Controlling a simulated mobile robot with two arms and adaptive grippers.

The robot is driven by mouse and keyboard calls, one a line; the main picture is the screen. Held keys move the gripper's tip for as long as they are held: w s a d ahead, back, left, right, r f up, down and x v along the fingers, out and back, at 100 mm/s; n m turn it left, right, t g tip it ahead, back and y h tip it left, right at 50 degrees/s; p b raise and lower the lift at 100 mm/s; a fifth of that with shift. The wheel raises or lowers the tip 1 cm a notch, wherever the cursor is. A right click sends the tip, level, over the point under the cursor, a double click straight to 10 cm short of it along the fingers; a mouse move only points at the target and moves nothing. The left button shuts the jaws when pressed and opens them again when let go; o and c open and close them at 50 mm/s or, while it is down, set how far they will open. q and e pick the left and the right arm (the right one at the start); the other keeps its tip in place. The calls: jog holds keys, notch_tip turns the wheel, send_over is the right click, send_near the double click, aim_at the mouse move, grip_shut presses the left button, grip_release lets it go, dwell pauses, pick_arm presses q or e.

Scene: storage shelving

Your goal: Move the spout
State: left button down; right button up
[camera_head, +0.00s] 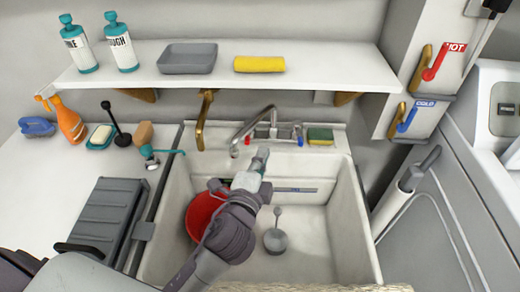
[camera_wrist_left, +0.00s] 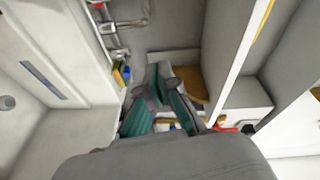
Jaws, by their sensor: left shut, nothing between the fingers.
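The metal spout (camera_head: 248,126) of the sink tap curves out from the wall mixer over the back of the sink, with its tip pointing to the lower left. In the left wrist view the metal tap (camera_wrist_left: 108,26) shows at the upper left. My left gripper (camera_head: 262,154) is shut and empty, just in front of and below the tap, near the sink's back wall. Its fingers also show in the left wrist view (camera_wrist_left: 162,88). Whether it touches the spout cannot be told. My right gripper is not in view.
The white sink (camera_head: 312,232) holds a red bucket (camera_head: 201,212) and a grey round utensil (camera_head: 275,240). A sponge (camera_head: 320,135) lies right of the tap. A shelf (camera_head: 310,66) overhangs the tap. Soap items and a grey rack (camera_head: 105,218) stand on the left counter.

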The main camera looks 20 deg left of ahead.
pick_arm(q)
jog(key=w+a+f+p, duration=0.1)
jog(key=w+a, duration=0.3)
jog(key=w, duration=0.5)
jog(key=shift+f, duration=0.15)
